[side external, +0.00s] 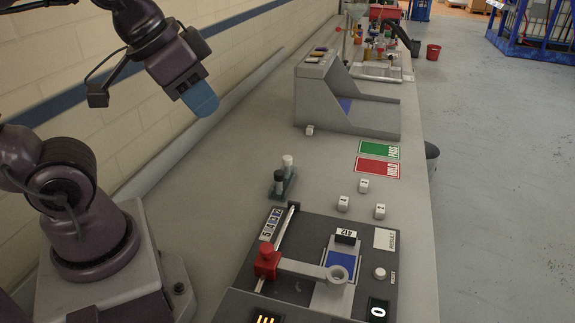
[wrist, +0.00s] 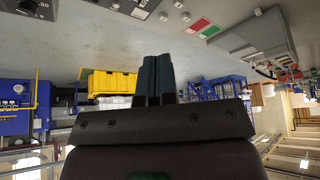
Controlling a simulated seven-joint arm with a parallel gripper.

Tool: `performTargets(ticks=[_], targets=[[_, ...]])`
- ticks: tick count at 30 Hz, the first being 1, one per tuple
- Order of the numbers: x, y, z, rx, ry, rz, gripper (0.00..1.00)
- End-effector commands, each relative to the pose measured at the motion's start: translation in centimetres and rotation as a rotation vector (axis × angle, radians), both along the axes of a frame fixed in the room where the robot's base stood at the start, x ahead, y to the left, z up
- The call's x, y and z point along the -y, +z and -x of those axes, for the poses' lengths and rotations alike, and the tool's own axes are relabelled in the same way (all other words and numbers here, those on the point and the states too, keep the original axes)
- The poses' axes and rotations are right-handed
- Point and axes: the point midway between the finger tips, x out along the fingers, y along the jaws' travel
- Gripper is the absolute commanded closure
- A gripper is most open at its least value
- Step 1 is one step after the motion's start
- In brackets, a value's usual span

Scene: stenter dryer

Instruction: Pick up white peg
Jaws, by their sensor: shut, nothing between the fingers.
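A white peg (side external: 288,161) stands upright in a small dark green holder (side external: 287,188) on the grey bench, in the side external view. A dark grey peg (side external: 279,180) stands in the same holder, nearer the camera. My gripper (side external: 204,103) is raised over the bench, up and left of the holder and well apart from it. Its blue fingers are together with nothing held. In the wrist view the dark fingers of my gripper (wrist: 153,80) are side by side and shut. I cannot make out the white peg in the wrist view.
A test device (side external: 310,265) with a red slider (side external: 267,262) stands in front of the holder. Several white cubes (side external: 343,203) lie to its right. Green and red PASS and HOLD cards (side external: 378,161) and a grey booth (side external: 345,100) lie farther back. A wall runs along the left.

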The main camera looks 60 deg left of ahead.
Motion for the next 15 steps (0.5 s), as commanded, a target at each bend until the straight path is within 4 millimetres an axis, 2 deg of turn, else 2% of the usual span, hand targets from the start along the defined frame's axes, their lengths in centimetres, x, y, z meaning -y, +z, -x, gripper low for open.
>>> performTargets(ticks=[1, 6, 8, 9, 15], targets=[[0.00, 0.00, 0.00, 0.000, 0.000, 0.000, 0.98], [0.00, 0.00, 0.00, 0.000, 0.000, 0.000, 0.59], [0.00, 0.00, 0.00, 0.000, 0.000, 0.000, 0.45], [0.00, 0.00, 0.00, 0.000, 0.000, 0.000, 0.41], [0.00, 0.00, 0.00, 0.000, 0.000, 0.000, 0.41]])
